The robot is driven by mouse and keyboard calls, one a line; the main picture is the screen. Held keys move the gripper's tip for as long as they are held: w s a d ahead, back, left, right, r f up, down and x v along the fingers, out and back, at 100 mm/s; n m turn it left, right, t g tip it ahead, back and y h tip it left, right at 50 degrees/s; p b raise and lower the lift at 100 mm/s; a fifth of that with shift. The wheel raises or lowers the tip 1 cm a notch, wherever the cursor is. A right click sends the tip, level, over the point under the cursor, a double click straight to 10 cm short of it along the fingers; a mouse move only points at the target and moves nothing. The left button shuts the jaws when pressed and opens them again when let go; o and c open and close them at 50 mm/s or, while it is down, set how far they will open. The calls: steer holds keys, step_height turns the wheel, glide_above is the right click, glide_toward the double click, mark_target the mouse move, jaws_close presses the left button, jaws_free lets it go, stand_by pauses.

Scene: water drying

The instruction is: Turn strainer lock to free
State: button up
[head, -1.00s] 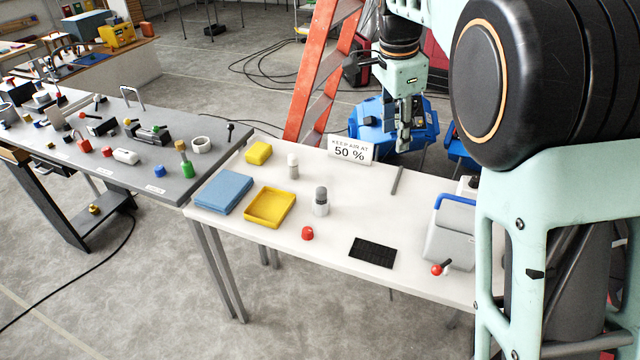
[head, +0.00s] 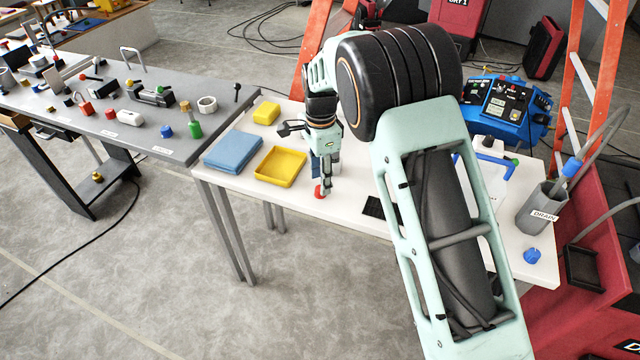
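I cannot tell for sure which part is the strainer lock. A small red cap (head: 319,192) stands on the white table, directly at the tip of my gripper (head: 325,184). My gripper points down over it and hides part of it; I cannot tell whether the fingers touch it or are apart. A pale box with a blue handle (head: 497,165) is at the right of the table, partly behind my arm. The red-balled lever at its front is hidden by my arm now.
The white table (head: 232,182) holds a yellow tray (head: 281,165), a blue cloth stack (head: 233,152), a yellow block (head: 266,113), a dark mat (head: 376,207), a grey drain container (head: 541,208) and a blue knob (head: 532,256). A grey bench (head: 185,146) with several parts adjoins left.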

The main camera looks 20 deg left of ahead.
steer(key=shift+f, duration=1.35)
steer(key=shift+c, duration=0.5)
jaws_close()
